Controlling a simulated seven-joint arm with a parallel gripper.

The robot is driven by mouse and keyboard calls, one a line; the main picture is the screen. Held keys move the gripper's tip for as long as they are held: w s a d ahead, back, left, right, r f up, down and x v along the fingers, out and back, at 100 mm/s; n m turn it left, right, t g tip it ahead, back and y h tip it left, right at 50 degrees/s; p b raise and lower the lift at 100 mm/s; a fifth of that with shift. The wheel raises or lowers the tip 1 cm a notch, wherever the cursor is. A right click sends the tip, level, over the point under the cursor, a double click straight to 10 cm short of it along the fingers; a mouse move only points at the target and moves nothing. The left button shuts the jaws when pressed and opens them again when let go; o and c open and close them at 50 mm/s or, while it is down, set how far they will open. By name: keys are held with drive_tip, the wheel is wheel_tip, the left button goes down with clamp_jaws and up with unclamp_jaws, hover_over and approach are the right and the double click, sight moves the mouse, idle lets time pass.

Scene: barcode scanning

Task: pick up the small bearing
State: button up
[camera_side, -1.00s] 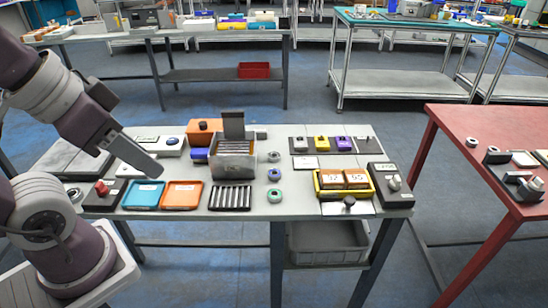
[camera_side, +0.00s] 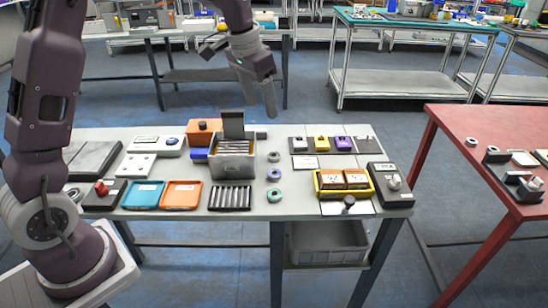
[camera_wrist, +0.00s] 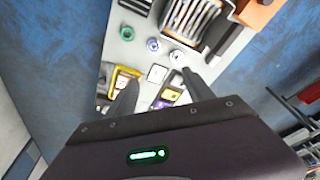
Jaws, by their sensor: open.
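Three ring-shaped bearings stand in a column on the grey table right of the metal box: a silver one (camera_side: 273,157), a blue-purple one (camera_side: 274,174) and a green one (camera_side: 274,195). In the wrist view they run as green (camera_wrist: 127,33), blue-purple (camera_wrist: 153,44) and silver (camera_wrist: 177,57). I cannot tell surely which is the small bearing; the silver one looks slightly smaller. My gripper (camera_side: 259,108) is open and empty, fingers pointing down, above the table's far part. In the wrist view the silver bearing shows beyond the fingertips of my gripper (camera_wrist: 158,92).
Blue (camera_side: 143,207) and orange trays (camera_side: 181,208) lie further left. A yellow tray (camera_side: 317,188) holds orange boxes at right. Table (camera_side: 295,208) around the bearings is clear.

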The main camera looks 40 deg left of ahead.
drive_tip(key=g, duration=0.1)
approach(274, 155)
drive_tip(key=shift+a+m, duration=0.15)
drive_tip(key=shift+m, duration=0.25)
drive_tip(key=f, duration=0.5)
drive_tip(key=w+f, duration=0.1)
drive_tip(key=f, duration=0.2)
drive_tip(key=shift+d+f, duration=0.1)
drive_tip(key=shift+d, duration=0.15)
clamp_jaws()
